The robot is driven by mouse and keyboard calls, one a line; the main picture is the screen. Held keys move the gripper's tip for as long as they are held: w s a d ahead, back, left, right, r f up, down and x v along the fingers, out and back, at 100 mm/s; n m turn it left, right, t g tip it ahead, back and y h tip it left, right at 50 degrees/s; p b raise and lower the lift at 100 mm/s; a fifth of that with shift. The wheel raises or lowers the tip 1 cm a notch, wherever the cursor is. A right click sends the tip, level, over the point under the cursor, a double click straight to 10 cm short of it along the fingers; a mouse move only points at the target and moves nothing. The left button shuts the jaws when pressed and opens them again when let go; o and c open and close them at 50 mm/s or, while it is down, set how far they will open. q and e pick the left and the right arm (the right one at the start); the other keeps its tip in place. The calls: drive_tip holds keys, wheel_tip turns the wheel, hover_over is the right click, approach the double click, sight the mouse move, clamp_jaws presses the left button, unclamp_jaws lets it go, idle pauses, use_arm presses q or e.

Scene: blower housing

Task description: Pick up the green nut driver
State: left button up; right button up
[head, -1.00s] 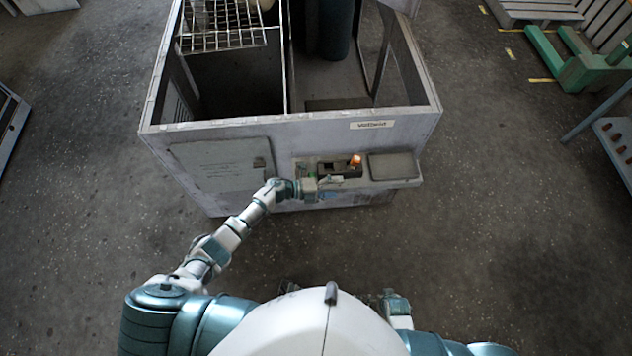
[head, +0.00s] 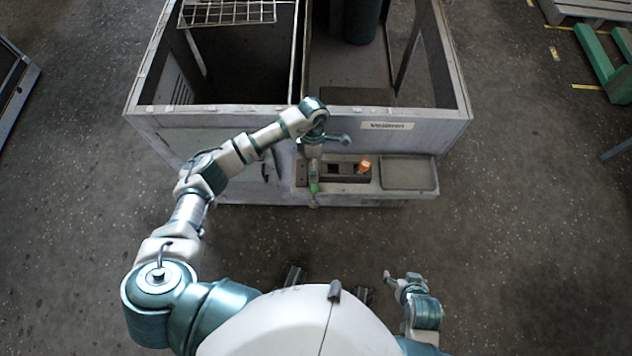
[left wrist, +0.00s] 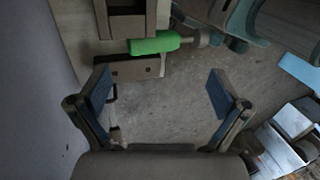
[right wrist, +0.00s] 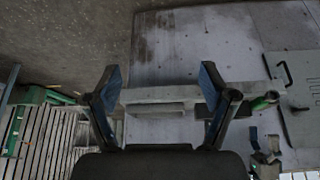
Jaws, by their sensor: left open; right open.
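The green nut driver (head: 314,188) is at the left part of the small shelf on the front of the blower housing. In the left wrist view, its green handle (left wrist: 155,43) lies sideways beside a brown holder, with a grey end pointing right. My left gripper (left wrist: 160,88) is open and empty; the driver shows beyond its fingertips, not between them. In the head view the left wrist hangs over the driver and partly hides it. My right gripper (head: 388,276) is open and empty, low and well away from the shelf; its fingers also show in the right wrist view (right wrist: 162,84).
The shelf also has dark recesses, an orange-topped item (head: 364,166) and a flat grey pad (head: 408,174) at its right. The open-topped housing (head: 240,122) stands behind, with a wire grid (head: 228,12). Bare floor (head: 530,250) lies around; a green frame (head: 605,65) stands far right.

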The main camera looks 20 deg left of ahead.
sight(314, 187)
use_arm(q)
drive_tip(key=shift+x, duration=1.2)
drive_tip(key=x, duration=0.2)
drive_tip(key=b+x, duration=0.1)
drive_tip(key=x, duration=0.1)
drive_tip(key=shift+w+a+f, duration=0.15)
drive_tip(key=shift+a+f, duration=0.05)
drive_tip(key=shift+f, duration=0.15)
drive_tip(key=shift+d+f, duration=0.15)
drive_tip(key=shift+f, duration=0.25)
use_arm(e)
drive_tip(key=w, duration=0.1)
drive_tip(key=w+a+t, duration=0.1)
drive_tip(key=w, duration=0.1)
drive_tip(key=w+r+t, duration=0.1)
drive_tip(key=shift+w+a, duration=0.2)
drive_tip(key=shift+a, duration=0.15)
use_arm(q)
drive_tip(key=shift+d, duration=0.1)
drive_tip(key=shift+r, duration=0.1)
drive_tip(key=c, duration=1.4)
drive_tip(key=shift+o, duration=0.2)
